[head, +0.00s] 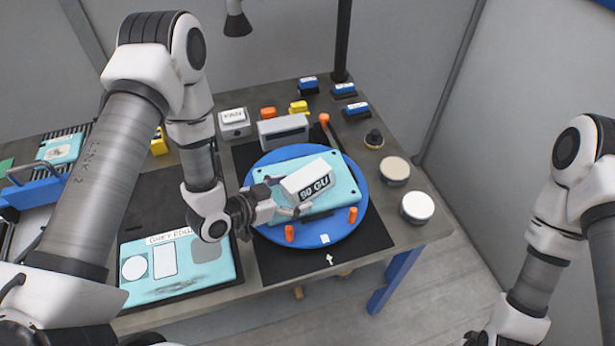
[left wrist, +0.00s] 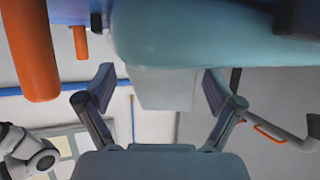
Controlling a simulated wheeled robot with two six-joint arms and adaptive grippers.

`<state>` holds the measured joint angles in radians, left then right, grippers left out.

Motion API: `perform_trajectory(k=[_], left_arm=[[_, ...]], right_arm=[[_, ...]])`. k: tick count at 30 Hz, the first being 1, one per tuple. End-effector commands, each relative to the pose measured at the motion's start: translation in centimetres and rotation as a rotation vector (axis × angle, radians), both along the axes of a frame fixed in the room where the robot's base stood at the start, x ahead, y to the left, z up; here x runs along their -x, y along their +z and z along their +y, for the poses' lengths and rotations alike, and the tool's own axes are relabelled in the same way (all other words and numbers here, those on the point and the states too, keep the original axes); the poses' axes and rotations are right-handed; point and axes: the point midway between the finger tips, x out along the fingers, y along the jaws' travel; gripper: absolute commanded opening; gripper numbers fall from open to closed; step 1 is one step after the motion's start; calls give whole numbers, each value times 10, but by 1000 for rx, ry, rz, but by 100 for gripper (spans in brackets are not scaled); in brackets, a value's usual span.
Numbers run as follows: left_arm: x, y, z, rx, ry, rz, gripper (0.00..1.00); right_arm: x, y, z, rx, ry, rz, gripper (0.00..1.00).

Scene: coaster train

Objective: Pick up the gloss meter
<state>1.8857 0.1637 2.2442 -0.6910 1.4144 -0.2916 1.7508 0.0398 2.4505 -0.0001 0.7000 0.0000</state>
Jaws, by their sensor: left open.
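The gloss meter (head: 308,180) is a white box with a dark "90 GU" display, on the teal panel (head: 346,192) on the blue round turntable (head: 300,240). My left gripper (head: 286,197) is open at the meter's left end, one finger on each side. In the left wrist view the pale meter body (left wrist: 166,88) shows between the two spread fingers (left wrist: 158,92), with gaps still visible beside it. The panel (left wrist: 210,35) fills the top of that view. My right arm shows at the right of the head view, but its gripper is out of frame.
Orange pegs (head: 289,233) stand at the turntable's front and an orange-topped post (head: 324,119) behind it. A grey box (head: 283,131) is behind the turntable. Round pucks (head: 417,206) are at the right. A labelled teal panel (head: 180,265) lies on the left. Dark mat is bare in front.

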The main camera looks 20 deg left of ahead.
Motion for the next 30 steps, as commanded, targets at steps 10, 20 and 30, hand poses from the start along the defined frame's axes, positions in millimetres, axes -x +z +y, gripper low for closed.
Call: perform_trajectory(k=[10, 20, 30], left_arm=[[-8, -4, -5, 2, 2, 0, 74], [-7, -4, -5, 1, 1, 0, 3], [-7, 12, -5, 1, 1, 0, 3]], right_arm=[[0, 3, 0, 0, 0, 0, 86], [0, 3, 0, 0, 0, 0, 86], [0, 15, 0, 0, 0, 0, 86]])
